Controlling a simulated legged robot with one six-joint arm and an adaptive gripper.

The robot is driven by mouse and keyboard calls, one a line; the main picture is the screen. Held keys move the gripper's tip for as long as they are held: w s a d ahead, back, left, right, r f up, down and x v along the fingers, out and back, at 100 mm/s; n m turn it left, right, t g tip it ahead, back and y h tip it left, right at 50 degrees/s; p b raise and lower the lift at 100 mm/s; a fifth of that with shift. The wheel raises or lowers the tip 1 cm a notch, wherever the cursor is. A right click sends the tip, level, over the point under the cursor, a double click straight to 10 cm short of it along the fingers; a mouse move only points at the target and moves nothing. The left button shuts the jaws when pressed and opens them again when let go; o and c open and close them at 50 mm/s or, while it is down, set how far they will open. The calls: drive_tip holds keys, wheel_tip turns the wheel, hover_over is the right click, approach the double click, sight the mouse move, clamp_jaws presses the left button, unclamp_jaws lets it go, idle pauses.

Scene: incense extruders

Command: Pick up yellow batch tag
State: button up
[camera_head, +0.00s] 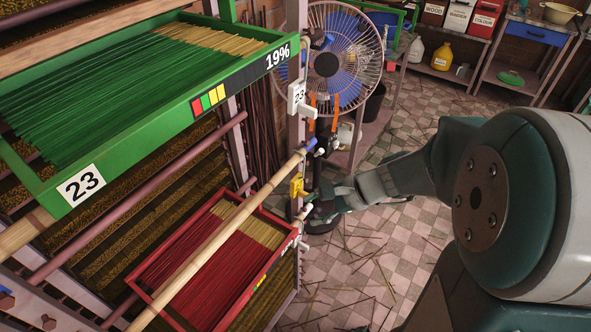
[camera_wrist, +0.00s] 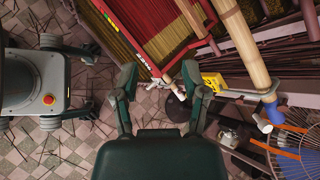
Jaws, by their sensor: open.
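The yellow batch tag (camera_head: 296,187) hangs at the front post of the rack, just above the corner of the red tray, in the head view. In the wrist view the yellow tag (camera_wrist: 212,82) is just right of the right finger, partly hidden by it. My gripper (camera_head: 312,206) is close to the tag, slightly below and to its right in the head view. In the wrist view my gripper (camera_wrist: 160,76) has its fingers apart, with nothing held. A white peg end shows between the fingers, and the tag is outside them.
The red tray (camera_head: 164,291) of incense sticks lies beside my gripper, with a bamboo pole (camera_head: 222,233) across it. A green tray (camera_head: 128,149) is above. A fan (camera_head: 343,57) stands behind the post. Open tiled floor (camera_head: 345,270) lies to the right.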

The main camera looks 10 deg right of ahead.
drive_tip(key=w+d+f+m+t+y, duration=0.1)
drive_tip(key=w+d+f+m+t, duration=0.25)
drive_tip(key=m, duration=0.25)
drive_tip(key=m+t, duration=0.3)
drive_tip(key=m, duration=0.3)
approach(305, 193)
drive_tip(key=shift+g+h, duration=0.25)
drive_tip(key=shift+h, duration=0.15)
drive_tip(key=shift+r+x, duration=0.2)
drive_tip(key=shift+x, duration=4.9)
drive_tip(key=shift+a, duration=0.1)
clamp_jaws()
